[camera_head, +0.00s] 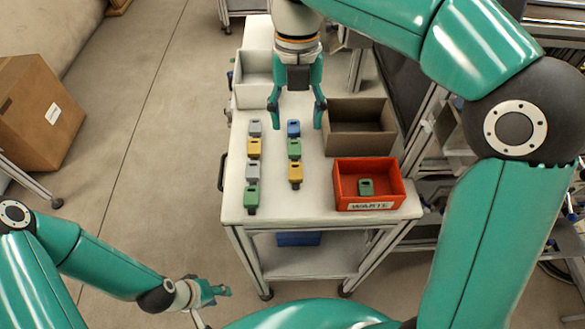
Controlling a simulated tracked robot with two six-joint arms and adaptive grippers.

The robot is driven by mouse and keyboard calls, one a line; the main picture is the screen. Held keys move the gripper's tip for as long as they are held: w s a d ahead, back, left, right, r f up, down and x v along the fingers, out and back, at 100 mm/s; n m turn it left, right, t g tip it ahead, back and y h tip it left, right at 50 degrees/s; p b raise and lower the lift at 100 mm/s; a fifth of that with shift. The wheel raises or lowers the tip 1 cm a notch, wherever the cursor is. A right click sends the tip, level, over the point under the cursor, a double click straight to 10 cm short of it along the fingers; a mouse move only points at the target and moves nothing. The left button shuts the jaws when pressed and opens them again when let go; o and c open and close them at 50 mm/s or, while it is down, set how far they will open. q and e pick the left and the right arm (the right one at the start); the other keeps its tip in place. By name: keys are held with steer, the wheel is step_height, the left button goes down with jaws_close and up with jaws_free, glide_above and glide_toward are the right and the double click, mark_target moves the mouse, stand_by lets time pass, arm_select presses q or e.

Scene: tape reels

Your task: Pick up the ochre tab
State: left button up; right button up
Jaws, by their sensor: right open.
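Two ochre tabs lie on the white table (325,222). One ochre tab (254,147) is second from the far end of the left column, and another ochre tab (295,171) is at the near end of the right column.
Grey tabs (253,170), green tabs (252,197) and a blue tab (293,128) share the columns. A red bin (370,205) marked WASTE holds a green tab (366,187). Behind it stands a brown box (360,145); a pale bin (252,97) is far left.

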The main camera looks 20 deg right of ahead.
glide_above(295, 170)
steer(key=f, duration=0.8)
steer(key=shift+w+d+b, duration=0.1)
steer(key=shift+w+b, duration=0.15)
steer(key=shift+b, duration=0.05)
steer(key=shift+s+f, duration=0.2)
steer(key=shift+f, duration=2.5)
steer(key=shift+c, duration=0.3)
steer(key=c, duration=0.8)
